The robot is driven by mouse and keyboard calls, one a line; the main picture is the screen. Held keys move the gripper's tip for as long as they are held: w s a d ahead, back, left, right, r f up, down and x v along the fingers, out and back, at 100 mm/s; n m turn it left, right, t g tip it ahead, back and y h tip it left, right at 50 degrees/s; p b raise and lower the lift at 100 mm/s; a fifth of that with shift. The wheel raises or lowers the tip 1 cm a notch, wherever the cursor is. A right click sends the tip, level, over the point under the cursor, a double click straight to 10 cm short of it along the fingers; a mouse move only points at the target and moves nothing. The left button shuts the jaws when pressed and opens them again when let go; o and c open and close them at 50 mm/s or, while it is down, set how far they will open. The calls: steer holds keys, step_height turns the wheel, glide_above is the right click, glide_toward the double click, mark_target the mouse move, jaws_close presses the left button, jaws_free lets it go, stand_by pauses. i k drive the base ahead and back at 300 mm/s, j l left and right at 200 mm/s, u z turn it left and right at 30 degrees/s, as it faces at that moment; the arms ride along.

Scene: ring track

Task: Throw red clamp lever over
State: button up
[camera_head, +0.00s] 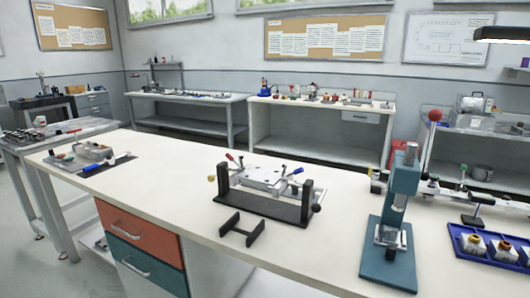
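A clamping fixture (270,181) with a pale metal block and black end plates stands on the white workbench (170,178) near the middle. A lever with a red tip (230,157) rises at its left back and leans up to the left. A lever with a blue handle (297,171) sticks out at its right back. Both are small in this view, so their exact clamp position is hard to tell. My gripper is not in view.
A black H-shaped piece (242,228) lies in front of the fixture. Another small device (94,154) sits at the left end. The bench between is clear.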

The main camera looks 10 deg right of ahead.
mark_target(227, 155)
steer(key=i+j+z, duration=0.15)
steer(key=z, duration=0.2)
steer(key=i+j+z, duration=0.15)
steer(key=j+z, duration=0.25)
steer(key=i+j+z, duration=0.1)
steer(key=j, duration=0.45)
steer(key=i+j+z, duration=0.15)
steer(key=j, duration=0.4)
steer(key=i+j+z, duration=0.1)
steer(key=j, duration=0.45)
steer(key=i+j+z, duration=0.15)
steer(key=j, duration=0.45)
steer(key=k, duration=0.05)
